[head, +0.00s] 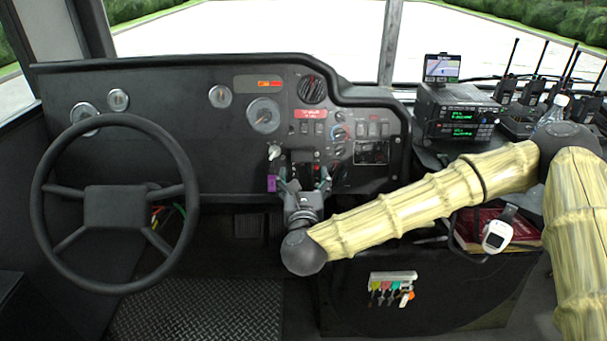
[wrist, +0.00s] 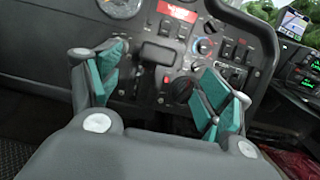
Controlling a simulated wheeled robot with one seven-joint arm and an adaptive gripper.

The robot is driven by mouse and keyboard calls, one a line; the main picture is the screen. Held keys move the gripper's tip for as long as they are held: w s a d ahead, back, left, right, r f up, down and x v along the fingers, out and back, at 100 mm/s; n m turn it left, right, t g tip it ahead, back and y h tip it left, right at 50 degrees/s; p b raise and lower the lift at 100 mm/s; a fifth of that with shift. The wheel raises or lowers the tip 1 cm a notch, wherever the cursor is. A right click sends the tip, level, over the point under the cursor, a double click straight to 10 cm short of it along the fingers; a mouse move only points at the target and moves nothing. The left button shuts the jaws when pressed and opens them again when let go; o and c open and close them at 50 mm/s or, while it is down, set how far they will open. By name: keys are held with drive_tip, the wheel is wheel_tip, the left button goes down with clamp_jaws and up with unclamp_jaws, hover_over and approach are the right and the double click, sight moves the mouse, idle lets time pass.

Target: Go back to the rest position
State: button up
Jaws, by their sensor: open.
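My gripper (head: 304,180) is in front of the lower middle of the dashboard (head: 170,160), with its fingers pointing at the panel. In the wrist view, its two teal-padded fingers (wrist: 165,82) are spread wide apart with nothing held between them. A dark lever or handle (wrist: 157,54) on the panel shows between the fingers, beyond them. I cannot tell how far it is from the fingertips. A key with a purple tag (head: 272,184) hangs at the panel just left of my gripper. My arm reaches in from the right, partly covering the console.
A steering wheel (head: 115,205) stands at the left. At the right are a radio unit (head: 455,113), several walkie-talkies (head: 521,118), a container with red books (head: 482,225) and a white device (head: 497,236). A key rack (head: 393,276) is on the console below my arm.

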drive_tip(key=s+a+f+n+g+y, duration=0.2)
drive_tip(key=s+f+n, duration=0.2)
drive_tip(key=f+n, duration=0.3)
drive_tip(key=s+a+f+n+g+y, duration=0.2)
drive_tip(key=s+f+n, duration=0.2)
drive_tip(key=f, duration=0.6)
drive_tip(key=s+d+f+n+g, duration=0.3)
drive_tip(key=s+f+n+g, duration=0.2)
drive_tip(key=s+f+n, duration=0.8)
drive_tip(key=s+d+f+n+g+h, duration=0.1)
drive_tip(key=s+d+f+n+g, duration=0.4)
drive_tip(key=s+d+f, duration=0.6)
drive_tip(key=s+d+f+n+g+h, duration=0.2)
drive_tip(key=s+d+n+g+h, duration=0.15)
drive_tip(key=s+d+n, duration=0.6)
wheel_tip(320, 180, up, 18)
drive_tip(key=d+m+p, duration=0.2)
drive_tip(key=m+p, duration=0.1)
drive_tip(key=p, duration=1.6)
drive_tip(key=shift+d, duration=0.4)
drive_tip(key=shift+r+g+y, duration=0.1)
drive_tip(key=shift+g+y, duration=0.15)
